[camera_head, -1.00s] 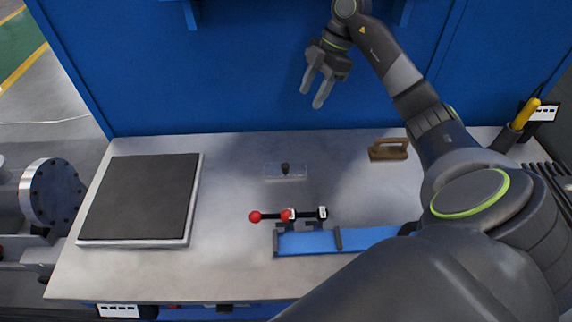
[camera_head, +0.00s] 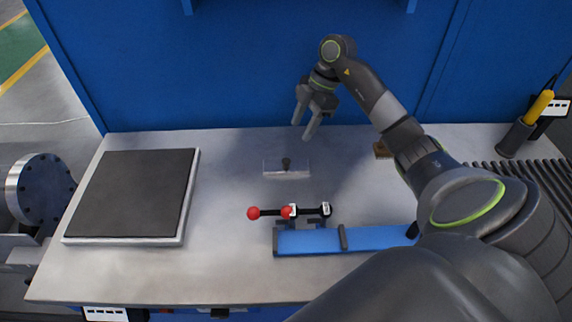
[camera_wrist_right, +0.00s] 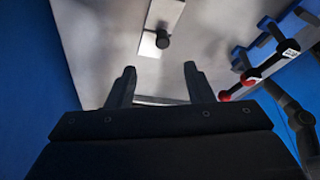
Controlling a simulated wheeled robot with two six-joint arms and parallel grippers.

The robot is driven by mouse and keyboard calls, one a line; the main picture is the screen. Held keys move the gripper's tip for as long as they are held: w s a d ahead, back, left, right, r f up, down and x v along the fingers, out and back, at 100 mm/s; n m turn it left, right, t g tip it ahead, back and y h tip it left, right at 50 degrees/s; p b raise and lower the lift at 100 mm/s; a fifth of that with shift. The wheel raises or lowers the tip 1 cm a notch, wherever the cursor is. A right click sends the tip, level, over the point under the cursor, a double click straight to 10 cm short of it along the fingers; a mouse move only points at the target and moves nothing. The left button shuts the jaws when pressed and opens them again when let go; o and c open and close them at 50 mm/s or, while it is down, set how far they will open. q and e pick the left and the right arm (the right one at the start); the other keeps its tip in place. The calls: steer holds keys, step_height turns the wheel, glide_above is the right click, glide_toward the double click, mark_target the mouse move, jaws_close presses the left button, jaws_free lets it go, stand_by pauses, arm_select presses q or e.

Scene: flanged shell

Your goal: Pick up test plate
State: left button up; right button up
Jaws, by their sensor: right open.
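The test plate (camera_head: 273,166) is a small clear, flat plate with a dark knob standing on it. It lies on the grey workbench near its back middle. In the right wrist view the plate (camera_wrist_right: 150,46) with its knob is ahead of the fingers, near the top. My right gripper (camera_head: 303,129) is open and empty, above the bench and behind the plate, fingers pointing down. The wrist view shows its two fingers (camera_wrist_right: 158,85) apart with nothing between them. My left gripper is not in view.
A blue fixture (camera_head: 310,241) with a red-knobbed toggle clamp (camera_head: 290,211) stands in front of the plate. A dark square pad (camera_head: 130,192) lies at left. A brown block (camera_head: 382,150) is partly hidden by my right arm. A blue wall (camera_head: 240,80) rises behind the bench.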

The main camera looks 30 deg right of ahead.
glide_above(287, 160)
steer(key=d, duration=0.3)
step_height(287, 160, down, 5)
steer(key=shift+a+p, duration=0.15)
steer(key=shift+p, duration=0.15)
steer(key=x, duration=0.2)
steer(key=p+x, duration=0.1)
steer(key=x, duration=0.1)
steer(key=shift+s+a+f, duration=0.15)
steer(key=shift+s+f, duration=0.05)
steer(key=shift+f, duration=0.15)
steer(key=shift+w+a+f, duration=0.1)
steer(key=shift+a+f, duration=0.05)
steer(key=shift+f, duration=0.2)
jaws_close()
steer(key=shift+r, duration=0.1)
